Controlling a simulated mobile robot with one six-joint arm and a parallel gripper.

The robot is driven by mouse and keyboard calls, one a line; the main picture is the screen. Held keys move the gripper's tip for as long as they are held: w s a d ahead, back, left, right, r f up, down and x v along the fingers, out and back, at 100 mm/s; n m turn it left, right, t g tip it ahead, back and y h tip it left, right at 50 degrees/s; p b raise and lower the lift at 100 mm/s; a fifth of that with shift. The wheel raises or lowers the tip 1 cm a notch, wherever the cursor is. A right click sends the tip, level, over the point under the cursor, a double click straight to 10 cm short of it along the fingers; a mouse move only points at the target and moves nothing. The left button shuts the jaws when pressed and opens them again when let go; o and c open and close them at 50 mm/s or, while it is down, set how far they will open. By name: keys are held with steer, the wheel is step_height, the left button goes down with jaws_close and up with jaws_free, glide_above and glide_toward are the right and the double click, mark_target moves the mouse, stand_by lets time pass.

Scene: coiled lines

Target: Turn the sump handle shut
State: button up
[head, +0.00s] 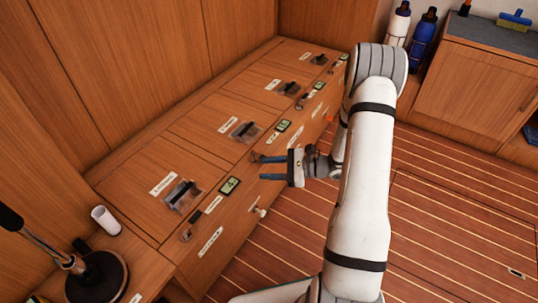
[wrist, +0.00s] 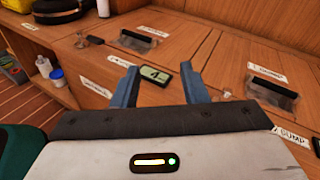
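The "SUMP" label (wrist: 290,136) is at the lower right in the wrist view, partly cut off by my gripper's body. The small handle (head: 254,156) beside that label is on the bench's front edge in the head view, at the tip of my upper finger. In the wrist view, only a bit of it (wrist: 226,95) shows beside the right finger, so its turn is hard to tell. My gripper (head: 262,168) is open, its two blue fingers apart with nothing held. In the wrist view, a small display (wrist: 156,75) appears between the fingers (wrist: 165,80), beyond them.
The wooden bench (head: 135,170) carries several clear lids with black grips (head: 183,195). Another handle (head: 186,235) and a knob (head: 259,212) are nearer.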

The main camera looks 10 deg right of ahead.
mark_target(261, 156)
steer(key=w+d+f+m+t+h+p, duration=0.2)
steer(key=w+d+f+m+t+h, duration=0.15)
steer(key=d+f+m+t, duration=0.4)
steer(key=shift+y, duration=0.45)
steer(key=b+x, duration=0.2)
steer(key=x, duration=0.6)
steer(key=shift+w+r, duration=0.15)
steer(key=shift+r, duration=0.05)
steer(key=shift+d, duration=0.1)
steer(key=shift+c, duration=0.6)
jaws_close()
